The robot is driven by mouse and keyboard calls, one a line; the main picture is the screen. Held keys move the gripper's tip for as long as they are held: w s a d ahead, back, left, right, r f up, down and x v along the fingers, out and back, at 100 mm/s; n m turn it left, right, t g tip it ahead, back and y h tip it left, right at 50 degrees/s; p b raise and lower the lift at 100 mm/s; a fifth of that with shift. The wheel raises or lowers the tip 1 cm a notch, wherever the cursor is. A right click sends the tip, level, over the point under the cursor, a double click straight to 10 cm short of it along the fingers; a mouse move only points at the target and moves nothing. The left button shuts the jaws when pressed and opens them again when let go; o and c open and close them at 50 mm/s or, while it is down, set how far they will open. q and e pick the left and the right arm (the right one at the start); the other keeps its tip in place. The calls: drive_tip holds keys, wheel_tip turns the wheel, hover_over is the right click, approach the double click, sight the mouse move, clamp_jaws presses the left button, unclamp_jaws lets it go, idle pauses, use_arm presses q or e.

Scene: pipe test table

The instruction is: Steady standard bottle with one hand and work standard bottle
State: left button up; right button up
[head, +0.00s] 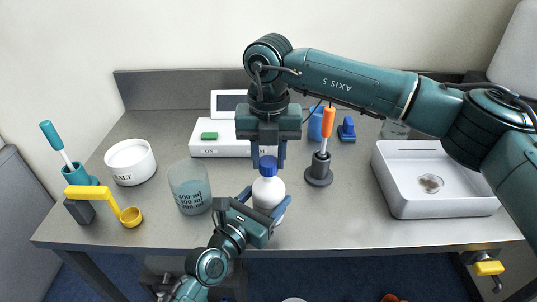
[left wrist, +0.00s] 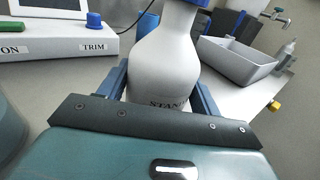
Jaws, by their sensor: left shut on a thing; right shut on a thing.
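The standard bottle (head: 268,190) is white with a blue cap (head: 268,166) and stands upright near the front middle of the table. In the left wrist view the bottle (left wrist: 165,70) fills the middle, with part of its label showing. My left gripper (head: 264,208) is shut around the bottle's body from the front, one blue finger on each side. My right gripper (head: 268,158) points down from above, with its fingers on either side of the blue cap, shut on it. The cap sits at the bottle's top; whether it is loose cannot be told.
A beaker (head: 189,187) stands left of the bottle, and a stand with an orange-handled tool (head: 320,165) stands right. A white tray (head: 436,207) is at right. A white device (head: 217,150) is behind. A white dish (head: 130,162) and yellow scoop (head: 130,216) are at left.

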drive_tip(key=shift+f, duration=0.75)
idle(1.2)
drive_tip(key=o, duration=0.5)
drive_tip(key=shift+c, duration=0.2)
drive_tip(key=c, duration=0.6)
drive_tip(key=shift+o, duration=0.2)
drive_tip(key=m, duration=0.4)
drive_tip(key=shift+m, duration=0.3)
drive_tip(key=shift+m, duration=0.4)
drive_tip(key=m, duration=0.3)
drive_tip(key=shift+m, duration=0.4)
